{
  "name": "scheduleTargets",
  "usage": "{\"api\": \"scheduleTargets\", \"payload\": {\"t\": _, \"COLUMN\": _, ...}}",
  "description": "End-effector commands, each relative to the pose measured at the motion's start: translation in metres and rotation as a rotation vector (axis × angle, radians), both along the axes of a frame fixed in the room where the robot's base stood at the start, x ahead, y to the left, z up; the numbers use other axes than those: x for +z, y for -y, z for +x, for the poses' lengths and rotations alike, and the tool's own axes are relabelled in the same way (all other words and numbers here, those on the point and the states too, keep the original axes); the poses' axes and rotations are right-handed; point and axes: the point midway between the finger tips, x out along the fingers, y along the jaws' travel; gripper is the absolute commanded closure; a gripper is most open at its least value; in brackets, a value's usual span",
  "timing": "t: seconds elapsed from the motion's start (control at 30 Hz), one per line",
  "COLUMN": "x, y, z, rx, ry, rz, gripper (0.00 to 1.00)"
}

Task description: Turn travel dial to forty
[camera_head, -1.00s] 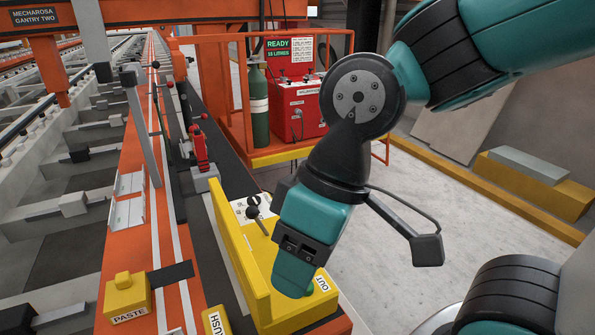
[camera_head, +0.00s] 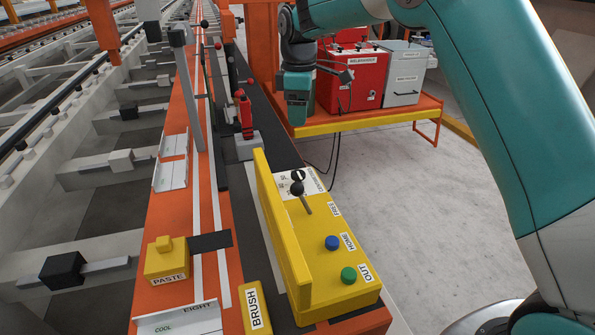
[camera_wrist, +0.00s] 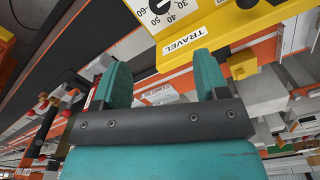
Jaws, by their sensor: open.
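The travel dial shows in the wrist view at the top edge, as a white scale plate (camera_wrist: 146,22) on a yellow surface with a TRAVEL label (camera_wrist: 186,40).
A yellow console (camera_head: 318,262) with a black-knobbed lever (camera_head: 298,188), a blue button (camera_head: 332,242) and a green button (camera_head: 348,274) stands nearer. The red cabinet (camera_head: 352,78) and a grey cabinet (camera_head: 403,75) stand on an orange platform. Grey floor (camera_head: 430,200) is clear at right.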

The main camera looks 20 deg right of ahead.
Motion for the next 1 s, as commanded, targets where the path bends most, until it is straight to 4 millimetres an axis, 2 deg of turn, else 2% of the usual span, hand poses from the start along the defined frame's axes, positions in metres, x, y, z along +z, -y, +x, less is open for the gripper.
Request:
{"api": "scheduleTargets", "payload": {"t": 0.17, "x": -0.022, "y": -0.001, "z": 0.001, "rx": 0.005, "ry": -0.004, "rz": -0.002, "gripper": 0.33}}
{"api": "scheduleTargets", "payload": {"t": 0.7, "x": -0.14, "y": -0.001, "z": 0.0, "rx": 0.005, "ry": -0.004, "rz": -0.002, "gripper": 0.33}}
{"api": "scheduleTargets", "payload": {"t": 0.8, "x": -0.155, "y": -0.001, "z": 0.001, "rx": 0.005, "ry": -0.003, "rz": -0.001, "gripper": 0.33}}
{"api": "scheduleTargets", "payload": {"t": 1.0, "x": -0.17, "y": -0.001, "z": 0.001, "rx": 0.004, "ry": 0.0, "rz": -0.001, "gripper": 0.33}}
